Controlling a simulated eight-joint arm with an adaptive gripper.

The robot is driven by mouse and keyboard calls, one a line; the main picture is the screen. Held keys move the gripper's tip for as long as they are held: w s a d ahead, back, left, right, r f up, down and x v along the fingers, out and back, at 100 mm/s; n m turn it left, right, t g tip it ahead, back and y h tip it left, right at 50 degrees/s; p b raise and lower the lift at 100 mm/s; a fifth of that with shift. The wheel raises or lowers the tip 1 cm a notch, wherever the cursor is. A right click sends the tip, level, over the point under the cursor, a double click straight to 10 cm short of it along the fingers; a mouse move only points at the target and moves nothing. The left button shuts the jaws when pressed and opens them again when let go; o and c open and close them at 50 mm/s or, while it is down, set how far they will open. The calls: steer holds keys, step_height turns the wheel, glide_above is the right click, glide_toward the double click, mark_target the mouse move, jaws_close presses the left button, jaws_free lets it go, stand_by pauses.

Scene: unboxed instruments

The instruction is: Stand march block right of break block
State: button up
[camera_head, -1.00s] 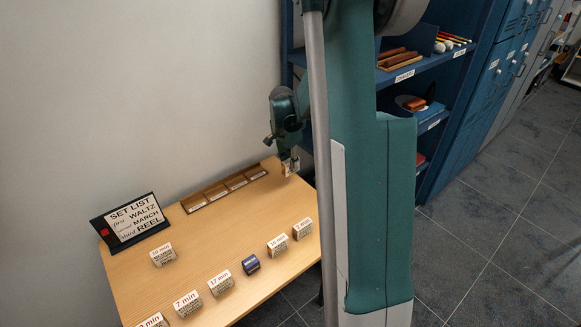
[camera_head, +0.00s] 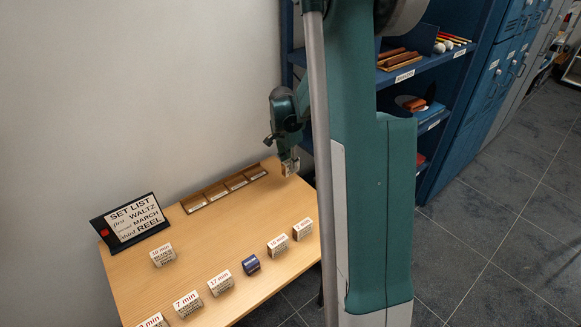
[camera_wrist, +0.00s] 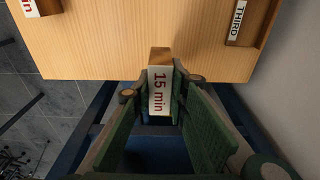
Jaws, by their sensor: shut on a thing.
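My gripper (camera_head: 290,166) is at the far right of the table, near its edge. In the wrist view my gripper (camera_wrist: 160,105) is shut on a block (camera_wrist: 158,90) with a wooden end and a white face reading "15 min"; its name is not readable. A wooden tray (camera_head: 225,188) with several compartments lies at the back; its slot labelled THIRD (camera_wrist: 238,22) shows in the wrist view. Several white-faced blocks stand in front, including 10 min (camera_head: 163,256), 17 min (camera_head: 221,283) and 7 min (camera_head: 187,304). I cannot tell which is march or break.
A black-framed set list sign (camera_head: 130,220) reads first waltz, second march, third reel. A small dark blue object (camera_head: 251,264) sits among the front blocks. The middle of the wooden table (camera_head: 230,230) is clear. Blue shelves (camera_head: 440,60) stand to the right, beyond my arm.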

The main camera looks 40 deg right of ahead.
steer(key=shift+s, duration=0.15)
steer(key=s+p, duration=0.1)
steer(key=s, duration=1.9)
steer(key=shift+s+r, duration=0.2)
steer(key=shift+s, duration=0.15)
steer(key=shift+f, duration=0.15)
steer(key=shift+f+b, duration=0.6)
steer(key=shift+f, duration=2.2)
steer(key=shift+f+b, duration=0.45)
steer(key=shift+f, duration=1.65)
steer(key=shift+f, duration=0.1)
steer(key=o, duration=0.5)
steer(key=shift+f, duration=0.1)
steer(key=shift+c, duration=0.2)
steer(key=o, duration=0.4)
